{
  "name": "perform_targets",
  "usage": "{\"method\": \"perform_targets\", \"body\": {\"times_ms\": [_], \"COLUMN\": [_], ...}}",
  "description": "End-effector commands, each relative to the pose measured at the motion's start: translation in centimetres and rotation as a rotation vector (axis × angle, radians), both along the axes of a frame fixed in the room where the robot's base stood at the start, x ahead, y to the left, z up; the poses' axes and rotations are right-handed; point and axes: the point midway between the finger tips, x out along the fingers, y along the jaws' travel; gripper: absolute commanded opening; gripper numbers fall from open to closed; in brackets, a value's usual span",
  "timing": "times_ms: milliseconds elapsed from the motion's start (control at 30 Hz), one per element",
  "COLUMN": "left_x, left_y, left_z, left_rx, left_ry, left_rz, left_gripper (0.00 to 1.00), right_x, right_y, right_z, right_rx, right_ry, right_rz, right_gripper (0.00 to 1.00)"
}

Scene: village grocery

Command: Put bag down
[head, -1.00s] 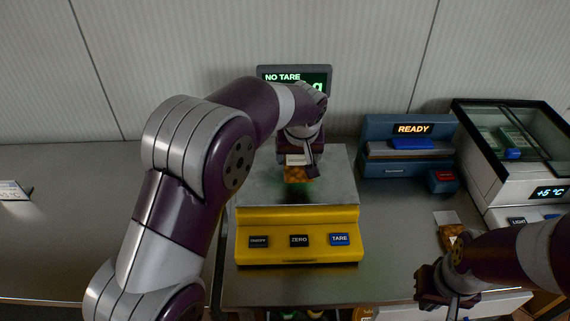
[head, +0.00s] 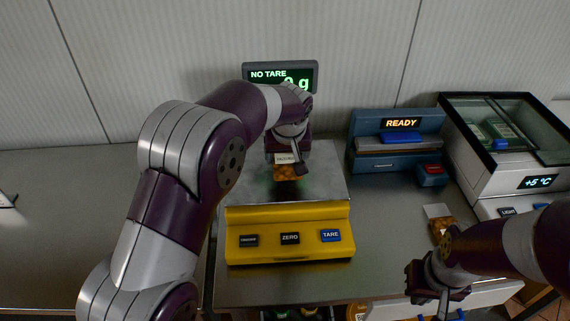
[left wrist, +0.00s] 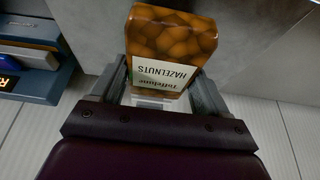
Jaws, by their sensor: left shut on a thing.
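A bag of hazelnuts (left wrist: 172,38), brown with a white label, is between the fingers of my left gripper (left wrist: 158,92), which is shut on it. In the head view the bag (head: 288,172) hangs upright over the steel plate of the yellow scale (head: 290,241). I cannot tell whether its bottom touches the plate. The scale display (head: 282,76) reads "NO TARE" and a value ending in "0 g", partly hidden by my left arm. My right gripper (head: 428,290) is at the lower right, apart from the scale; its finger gap is unclear.
A second nut bag (head: 441,228) lies on the counter (head: 395,205) near my right arm. A blue sealing machine (head: 396,158) showing "READY" stands right of the scale. A glass-topped cooler (head: 486,180) is at far right. The counter left of the scale is mostly clear.

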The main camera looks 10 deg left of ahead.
Motion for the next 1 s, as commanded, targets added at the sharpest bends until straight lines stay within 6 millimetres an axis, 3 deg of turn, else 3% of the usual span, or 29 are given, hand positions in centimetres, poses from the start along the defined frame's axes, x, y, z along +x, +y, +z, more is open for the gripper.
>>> {"method": "perform_targets", "body": {"times_ms": [300,667,700,733,767,1000], "left_x": [0.2,0.2,0.2,0.2,0.2,0.1], "left_y": [0.5,0.5,0.5,0.5,0.5,0.5], "left_z": [-4.2,-4.8,-4.7,-4.7,-4.7,-4.7], "left_rx": [-0.001,0.0,-0.001,-0.001,0.0,0.0], "left_ry": [0.0,-0.001,-0.001,-0.001,-0.001,0.0], "left_rz": [-0.001,-0.001,0.0,0.0,-0.001,0.0], "left_gripper": [0.37,0.37,0.86,0.95,1.0,1.0], "right_x": [0.0,0.0,0.0,0.0,0.0,0.0], "right_y": [0.0,0.0,0.0,0.0,0.0,0.0], "right_z": [0.5,0.0,0.2,0.2,0.2,0.2], "right_rx": [0.0,0.0,0.0,0.0,0.0,0.0], "right_ry": [0.001,0.001,0.001,0.001,0.001,0.001], "right_rz": [0.0,0.0,0.0,0.0,0.0,0.0], "right_gripper": [0.0,0.0,0.0,0.0,0.0,0.0]}}
